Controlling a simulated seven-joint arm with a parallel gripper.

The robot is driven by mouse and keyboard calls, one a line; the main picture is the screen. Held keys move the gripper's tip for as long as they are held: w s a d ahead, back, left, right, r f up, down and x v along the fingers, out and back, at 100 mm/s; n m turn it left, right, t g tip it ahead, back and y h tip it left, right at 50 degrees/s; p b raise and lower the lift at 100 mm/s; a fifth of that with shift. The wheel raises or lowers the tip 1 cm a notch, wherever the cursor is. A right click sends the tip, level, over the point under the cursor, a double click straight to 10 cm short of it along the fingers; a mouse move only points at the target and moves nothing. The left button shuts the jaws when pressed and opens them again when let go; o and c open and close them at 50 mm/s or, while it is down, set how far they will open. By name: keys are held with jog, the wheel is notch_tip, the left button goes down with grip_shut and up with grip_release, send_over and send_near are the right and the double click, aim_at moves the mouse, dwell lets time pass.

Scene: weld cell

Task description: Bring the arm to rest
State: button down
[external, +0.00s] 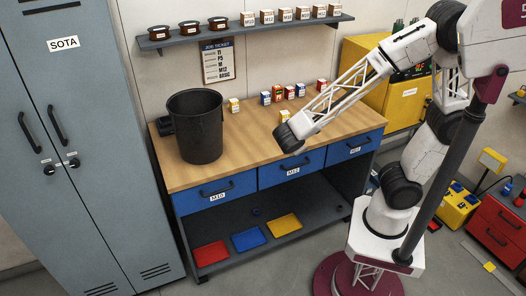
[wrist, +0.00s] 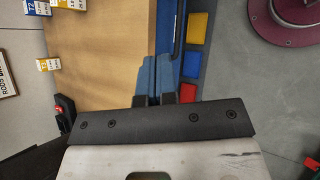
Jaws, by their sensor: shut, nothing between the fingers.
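The fingers cannot be made out there.
A black bin (external: 195,125) stands on the bench's left. Several small boxes (external: 278,93) stand behind my wrist. A grey locker (external: 75,150) is at left, a yellow cabinet (external: 405,105) at right. A wall shelf (external: 240,33) holds spools and boxes.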

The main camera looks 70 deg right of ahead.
jog(key=s+d+r+m+t+y, duration=0.1)
jog(key=s+r+m+t+y, duration=0.2)
jog(key=s+r+m+y, duration=0.6)
jog(key=shift+s+d+r+m, duration=0.15)
jog(key=shift+s+r+m, duration=0.35)
jog(key=shift+s+r, duration=1.7)
jog(key=shift+s+f, duration=0.75)
jog(key=shift+f, duration=0.1)
